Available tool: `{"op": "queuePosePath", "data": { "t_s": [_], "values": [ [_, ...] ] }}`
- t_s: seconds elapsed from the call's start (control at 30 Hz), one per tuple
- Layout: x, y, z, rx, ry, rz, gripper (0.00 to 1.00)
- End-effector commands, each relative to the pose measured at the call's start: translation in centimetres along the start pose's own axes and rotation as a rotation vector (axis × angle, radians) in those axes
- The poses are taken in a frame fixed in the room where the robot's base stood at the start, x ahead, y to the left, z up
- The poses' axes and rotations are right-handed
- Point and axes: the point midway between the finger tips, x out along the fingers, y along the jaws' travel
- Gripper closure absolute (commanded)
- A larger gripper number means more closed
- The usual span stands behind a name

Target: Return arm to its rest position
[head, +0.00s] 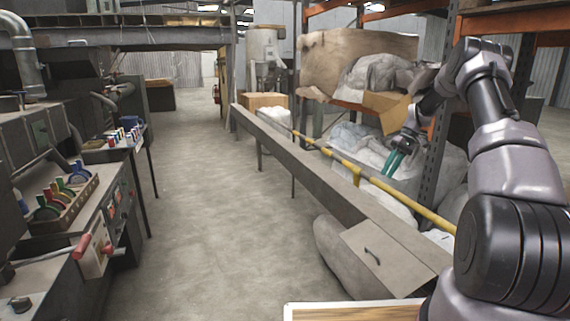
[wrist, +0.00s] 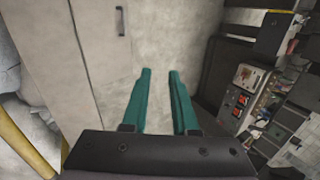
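My gripper (head: 391,172) hangs at the end of my raised arm at the right of the head view. Its green fingers point down and to the left, in front of pale plastic-wrapped bundles on the rack. In the wrist view, my gripper (wrist: 160,72) has its two green fingers apart with nothing between them. Bare concrete floor shows beyond the fingertips.
A long grey bench (head: 300,150) and a yellow rail (head: 380,182) run below my arm. An orange-beamed rack (head: 440,140) stands close at right. A control console (head: 90,215) stands at left. The concrete aisle (head: 215,200) is clear.

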Motion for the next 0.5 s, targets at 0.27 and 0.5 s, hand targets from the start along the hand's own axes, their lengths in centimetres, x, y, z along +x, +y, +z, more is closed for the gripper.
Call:
{"op": "queuePosePath", "data": {
  "t_s": [0.27, 0.5],
  "values": [
    [-8.3, -11.6, 3.3, 0.073, 0.081, 0.180, 0.73],
    [-12.7, -20.4, 8.8, 0.153, 0.202, 0.296, 0.73]
  ]
}}
